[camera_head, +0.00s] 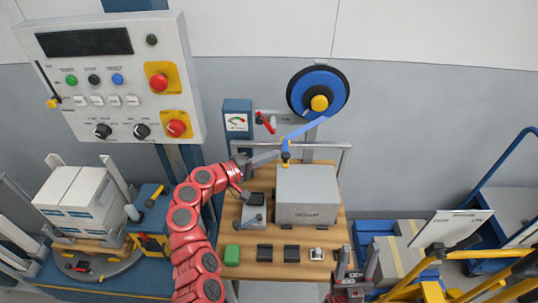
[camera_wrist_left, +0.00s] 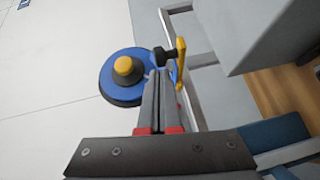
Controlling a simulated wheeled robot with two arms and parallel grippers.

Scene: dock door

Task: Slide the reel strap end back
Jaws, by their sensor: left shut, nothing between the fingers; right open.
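The reel (camera_head: 318,93) is a black and blue disc with a yellow hub, mounted high behind the table; it also shows in the left wrist view (camera_wrist_left: 113,84). A blue strap (camera_head: 303,129) runs from it down to the left. Its end, by a small yellow and black piece (camera_head: 285,157), is just above the grey box's back left. In the left wrist view the yellow piece (camera_wrist_left: 181,48) is upright beside my fingertips. My left gripper (camera_head: 277,155) is shut and empty beside the strap end; I cannot tell whether they touch. My right gripper (camera_head: 349,272) is open at the table's front right.
A grey box (camera_head: 306,196) stands on the wooden table (camera_head: 260,226), with a small lever device (camera_head: 254,212) to its left. A grey rail (camera_head: 325,146) crosses behind. A control panel (camera_head: 110,80) stands at left.

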